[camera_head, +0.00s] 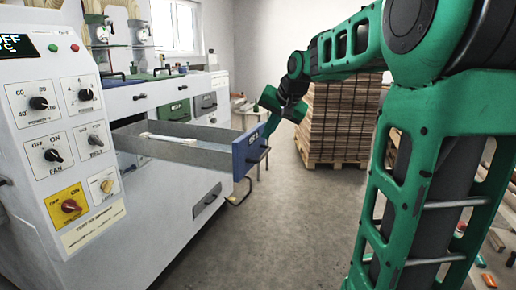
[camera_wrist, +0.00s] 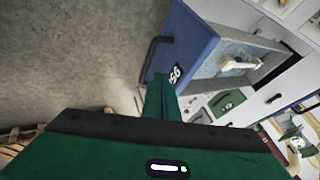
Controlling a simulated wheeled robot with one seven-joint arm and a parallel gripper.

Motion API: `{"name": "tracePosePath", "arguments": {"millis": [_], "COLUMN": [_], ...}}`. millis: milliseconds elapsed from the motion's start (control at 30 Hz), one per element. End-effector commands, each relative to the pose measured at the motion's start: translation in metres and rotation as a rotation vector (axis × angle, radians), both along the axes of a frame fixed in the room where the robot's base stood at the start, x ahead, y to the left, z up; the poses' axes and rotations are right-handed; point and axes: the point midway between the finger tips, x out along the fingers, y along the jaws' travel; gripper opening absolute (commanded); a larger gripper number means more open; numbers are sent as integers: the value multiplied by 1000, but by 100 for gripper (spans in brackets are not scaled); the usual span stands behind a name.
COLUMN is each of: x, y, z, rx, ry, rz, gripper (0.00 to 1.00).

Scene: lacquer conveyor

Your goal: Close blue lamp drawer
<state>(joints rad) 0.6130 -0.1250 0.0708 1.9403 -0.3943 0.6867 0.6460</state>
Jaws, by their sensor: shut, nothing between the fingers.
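The blue-fronted drawer (camera_head: 248,150) is pulled far out of the white machine, with its grey side walls showing. A white tube-shaped lamp lies inside it. My gripper (camera_head: 270,122) is shut and empty at the far end of the blue front. In the wrist view its green fingers (camera_wrist: 162,98) are close beside the front's edge. I cannot tell if they touch it.
The white machine (camera_head: 170,210) has a green drawer front (camera_head: 175,111) and a grey one (camera_head: 205,104), both shut. A control panel with knobs (camera_head: 66,135) stands at the left. A pallet of stacked boards (camera_head: 335,120) stands behind my arm. The floor (camera_head: 290,215) before the drawer is clear.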

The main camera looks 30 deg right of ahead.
Motion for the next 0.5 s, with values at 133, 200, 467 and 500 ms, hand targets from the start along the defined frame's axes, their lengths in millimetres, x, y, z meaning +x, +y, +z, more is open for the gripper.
{"name": "tracePosePath", "arguments": {"millis": [133, 200, 467, 500], "x": [9, 15, 41, 44], "y": [1, 0, -1, -2], "z": [-10, -19, -55, -59], "rx": [3, 5, 4, 2], "ry": [1, 1, 2, 2], "rz": [1, 1, 1, 0], "gripper": [0, 0, 0, 0]}}
